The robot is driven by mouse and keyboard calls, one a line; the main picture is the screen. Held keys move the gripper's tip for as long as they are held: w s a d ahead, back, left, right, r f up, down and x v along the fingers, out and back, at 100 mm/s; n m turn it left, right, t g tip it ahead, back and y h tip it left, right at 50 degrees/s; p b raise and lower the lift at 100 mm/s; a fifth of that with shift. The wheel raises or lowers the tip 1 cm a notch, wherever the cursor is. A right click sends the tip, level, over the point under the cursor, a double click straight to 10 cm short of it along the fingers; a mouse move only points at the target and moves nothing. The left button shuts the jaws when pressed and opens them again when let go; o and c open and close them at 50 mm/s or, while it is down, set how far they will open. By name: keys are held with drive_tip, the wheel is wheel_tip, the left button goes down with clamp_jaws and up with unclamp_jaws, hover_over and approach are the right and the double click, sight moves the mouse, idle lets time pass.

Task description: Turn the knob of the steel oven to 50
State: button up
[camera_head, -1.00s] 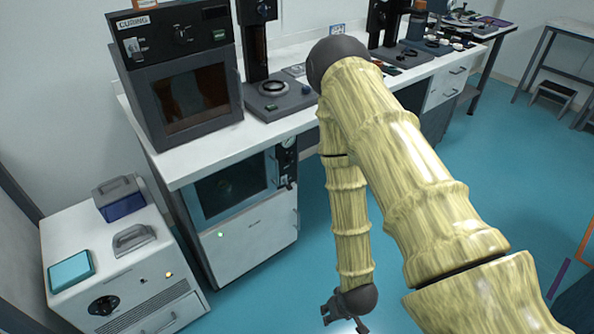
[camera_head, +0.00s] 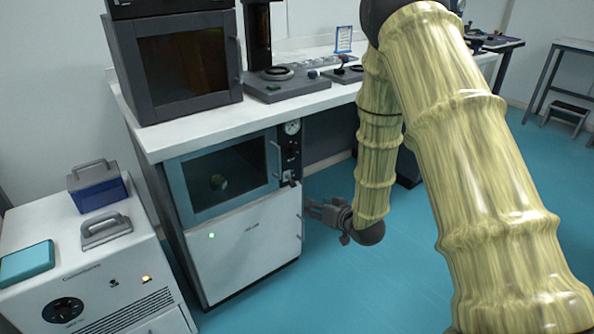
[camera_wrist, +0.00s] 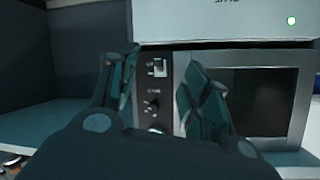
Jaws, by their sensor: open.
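The steel oven (camera_head: 183,195) stands under the bench in the head view, with a dark window and a narrow black control panel (camera_head: 290,152) on its right side. A round gauge (camera_head: 292,127) tops the panel. The wrist view shows the panel upside down, with the small dark knob (camera_wrist: 152,104) between a pale switch (camera_wrist: 158,67) and the partly hidden gauge (camera_wrist: 156,129). The knob's setting is too small to read. My gripper (camera_head: 309,208) is open and empty, in front of the panel and apart from it. Its fingers (camera_wrist: 160,85) flank the panel in the wrist view.
A door handle (camera_head: 276,160) stands beside the panel. A dark curing oven (camera_head: 185,60) sits on the white bench (camera_head: 200,130) above. At left, a white cabinet (camera_head: 100,262) has its own black dial (camera_head: 63,310).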

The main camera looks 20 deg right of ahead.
drive_tip(key=w+d+r+t+y+b, duration=0.1)
drive_tip(key=w+r+t+b, duration=0.1)
drive_tip(key=w+r+b, duration=0.3)
drive_tip(key=n+t+y+b, duration=0.1)
drive_tip(key=t+y+b, duration=0.1)
drive_tip(key=b, duration=0.3)
approach(295, 152)
drive_tip(key=b+x, duration=0.3)
drive_tip(key=x, duration=0.6)
drive_tip(key=shift+d, duration=0.1)
drive_tip(key=c, duration=1.1)
drive_tip(key=shift+o, duration=0.2)
